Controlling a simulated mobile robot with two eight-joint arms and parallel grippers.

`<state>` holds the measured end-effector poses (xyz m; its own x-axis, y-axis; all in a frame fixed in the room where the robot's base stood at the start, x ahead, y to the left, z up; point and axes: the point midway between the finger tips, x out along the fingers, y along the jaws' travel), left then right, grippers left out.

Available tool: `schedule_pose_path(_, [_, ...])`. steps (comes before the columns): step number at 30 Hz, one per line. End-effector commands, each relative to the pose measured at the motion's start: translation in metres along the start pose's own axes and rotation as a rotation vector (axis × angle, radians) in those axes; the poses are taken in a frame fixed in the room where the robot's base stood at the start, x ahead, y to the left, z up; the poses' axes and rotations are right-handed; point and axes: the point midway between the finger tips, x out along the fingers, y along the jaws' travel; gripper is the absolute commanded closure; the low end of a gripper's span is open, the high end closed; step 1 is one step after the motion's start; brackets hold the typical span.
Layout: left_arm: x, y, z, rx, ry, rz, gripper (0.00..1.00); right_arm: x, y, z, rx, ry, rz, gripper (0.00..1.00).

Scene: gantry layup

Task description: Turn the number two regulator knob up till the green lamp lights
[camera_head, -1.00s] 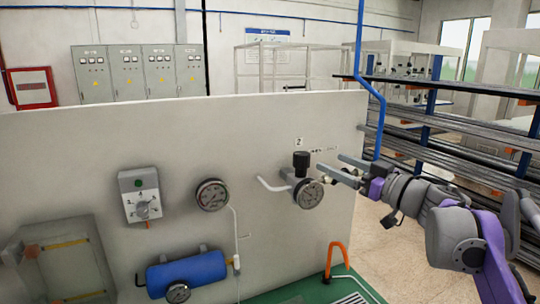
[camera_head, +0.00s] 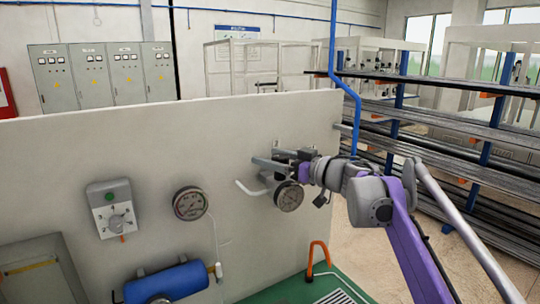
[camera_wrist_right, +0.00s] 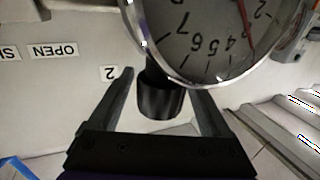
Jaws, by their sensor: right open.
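The number two regulator's black knob (camera_wrist_right: 160,98) shows in the right wrist view beside a label reading 2 (camera_wrist_right: 109,73). My right gripper (camera_wrist_right: 166,88) is open, with one finger on each side of the knob; I cannot tell if either touches it. In the head view my right gripper (camera_head: 273,159) is at the regulator and mostly hides the knob. The regulator's round gauge (camera_head: 289,196) is just below. The green lamp (camera_head: 111,197) on the grey box at left looks dark green. My left gripper is not in view.
A second gauge (camera_head: 190,203) and the grey box with a dial (camera_head: 116,217) are on the white panel (camera_head: 60,150). A blue tank (camera_head: 166,282) and an orange hook (camera_head: 318,256) are lower down. Racks stand right.

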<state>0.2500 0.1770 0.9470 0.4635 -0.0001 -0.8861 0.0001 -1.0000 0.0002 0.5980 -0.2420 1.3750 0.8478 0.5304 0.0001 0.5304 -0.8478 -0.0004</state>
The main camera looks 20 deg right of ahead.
Motion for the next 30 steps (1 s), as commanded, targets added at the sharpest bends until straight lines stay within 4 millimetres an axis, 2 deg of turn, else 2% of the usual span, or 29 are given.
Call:
schedule_pose_path(11, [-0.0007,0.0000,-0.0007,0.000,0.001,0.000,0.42,0.0061,-0.0001,0.0006,0.000,0.000,0.000,0.18])
schedule_pose_path(24, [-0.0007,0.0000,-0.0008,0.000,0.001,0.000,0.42,0.0059,-0.0001,0.0005,-0.001,0.000,0.000,0.97])
schedule_pose_path(25, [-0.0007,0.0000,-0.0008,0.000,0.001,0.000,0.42,0.0059,-0.0001,0.0005,-0.001,0.000,0.000,1.00])
schedule_pose_path(30, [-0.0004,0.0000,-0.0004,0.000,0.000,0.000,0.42,0.0061,-0.0001,0.0006,-0.001,0.000,0.008,1.00])
